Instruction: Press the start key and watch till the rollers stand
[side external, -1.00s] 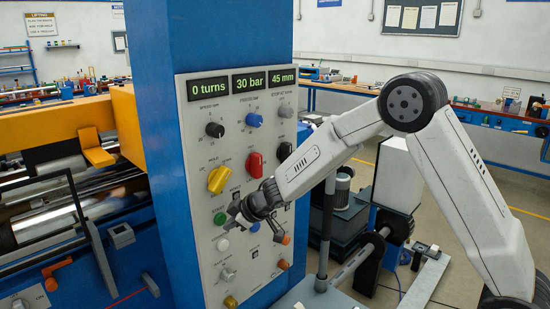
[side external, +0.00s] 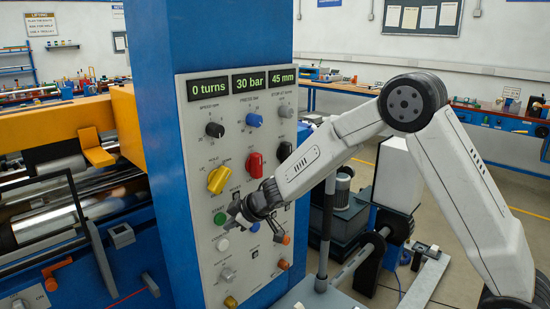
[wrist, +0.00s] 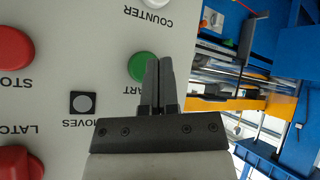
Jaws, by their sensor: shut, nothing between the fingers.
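The green start key (side external: 220,218) is on the grey control panel (side external: 205,262) of the blue column. In the wrist view the green key (wrist: 139,66) lies at the fingertips, with part of its label hidden by my gripper. My gripper (side external: 234,212) is shut and empty, its tips close to the key; I cannot tell whether they touch it. In the wrist view my gripper (wrist: 160,64) covers the key's right edge. Silver rollers (side external: 50,215) lie in the blue machine at the left. The display (side external: 208,88) reads 0 turns.
The panel also carries a yellow knob (side external: 218,180), a red knob (side external: 254,164), a white key (side external: 222,244) and other controls. In the wrist view a red stop key (wrist: 14,50) sits left of the green one. A dark frame stands before the rollers.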

